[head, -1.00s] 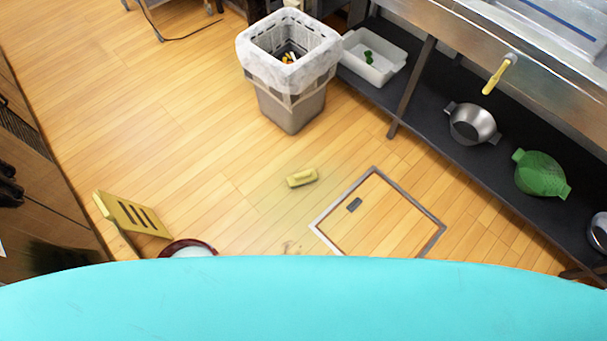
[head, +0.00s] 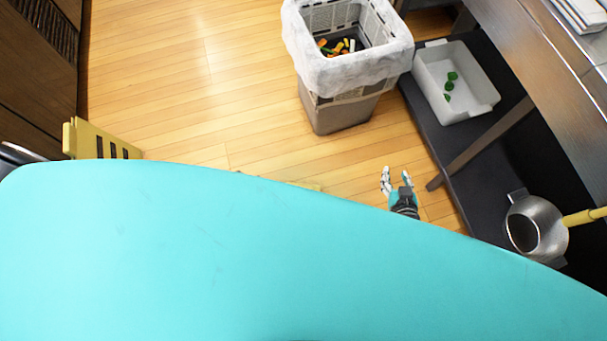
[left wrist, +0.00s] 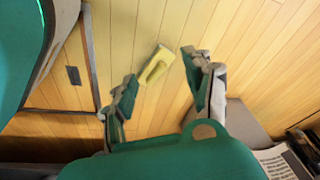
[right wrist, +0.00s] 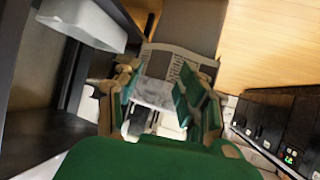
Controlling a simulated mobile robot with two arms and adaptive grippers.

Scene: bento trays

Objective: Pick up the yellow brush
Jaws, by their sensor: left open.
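The yellow brush (left wrist: 155,65) lies on the wooden floor in the left wrist view, ahead of and between the fingers of my left gripper (left wrist: 159,72). That gripper is open and empty, and the brush is apart from its fingers. My right gripper (head: 397,180) is open in the head view, over the floor near the bin. In the right wrist view its fingers (right wrist: 156,85) stand apart with nothing gripped. My left gripper is hidden in the head view.
A lined waste bin (head: 345,70) with scraps inside stands behind the brush. A dark low shelf (head: 440,155) on the right holds a white tub (head: 455,85) and a metal pot (head: 537,228). A yellow slotted stand (head: 100,140) is at left. Open floor lies between.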

